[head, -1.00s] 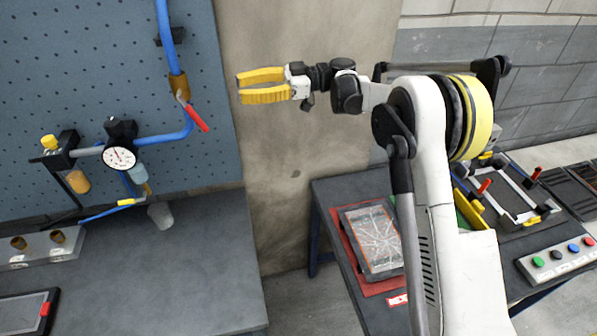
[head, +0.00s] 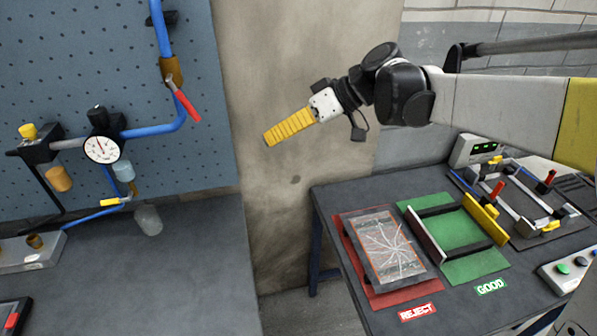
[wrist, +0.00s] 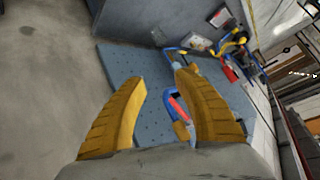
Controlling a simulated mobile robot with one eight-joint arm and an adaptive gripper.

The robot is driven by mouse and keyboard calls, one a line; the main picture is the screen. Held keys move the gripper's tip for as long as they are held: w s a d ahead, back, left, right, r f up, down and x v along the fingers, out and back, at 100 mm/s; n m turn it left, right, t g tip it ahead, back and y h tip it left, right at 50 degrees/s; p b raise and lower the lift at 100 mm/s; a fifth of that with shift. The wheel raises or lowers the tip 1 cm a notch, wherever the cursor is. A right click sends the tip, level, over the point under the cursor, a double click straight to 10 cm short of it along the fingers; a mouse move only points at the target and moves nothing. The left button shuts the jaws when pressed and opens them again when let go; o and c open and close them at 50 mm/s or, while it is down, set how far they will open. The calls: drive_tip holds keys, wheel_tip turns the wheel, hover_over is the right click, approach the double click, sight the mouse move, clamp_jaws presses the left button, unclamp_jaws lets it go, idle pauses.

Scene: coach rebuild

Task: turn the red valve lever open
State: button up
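The red valve lever (head: 187,105) hangs from a brass valve body (head: 171,71) on a blue pipe at the pegboard. It slants down to the right. In the wrist view the red lever (wrist: 179,109) shows between the two fingers, near the right one, beyond them. My gripper (head: 268,138) is right of the lever and a little lower in the head view, apart from it, in front of the bare wall strip. There its yellow fingers overlap edge-on. In the wrist view my gripper (wrist: 164,79) has its fingers spread, with nothing held.
A pressure gauge (head: 102,148) and the blue pipe (head: 155,131) stand left of the lever. A grey bench (head: 190,255) lies below. At right, a table (head: 335,200) carries a cracked panel (head: 385,245) on a red mat and a green fixture (head: 460,232).

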sight(185, 99)
drive_tip(key=s+d+f+m+t+h+b, duration=0.1)
drive_tip(key=s+d+f+m+h+b, duration=0.1)
drive_tip(key=s+d+f, duration=0.2)
drive_tip(key=shift+m, duration=0.3)
drive_tip(key=shift+s, duration=0.1)
drive_tip(key=c, duration=0.4)
drive_tip(key=w+a+r+m+t+p, duration=0.1)
drive_tip(key=a+m+p, duration=0.1)
drive_tip(key=w+a+r+m+t+y+p, duration=0.1)
drive_tip(key=w+a+r+m+p, duration=0.1)
drive_tip(key=a, duration=0.1)
drive_tip(key=w+a+r+m+t+y+p, duration=0.1)
drive_tip(key=a+r+p, duration=0.1)
drive_tip(key=shift+w+a+r+m+t, duration=0.15)
drive_tip(key=shift+a+r+m+t, duration=0.1)
drive_tip(key=shift+a+m+t, duration=0.15)
clamp_jaws()
drive_tip(key=w+a+r+m+t+p, duration=0.2)
drive_tip(key=a+r+m+t+p, duration=0.2)
drive_tip(key=m, duration=0.4)
drive_tip(key=s+a+b+x, duration=0.1)
drive_tip(key=s+a+x, duration=0.1)
drive_tip(key=x, duration=1)
drive_tip(key=shift+y, duration=0.4)
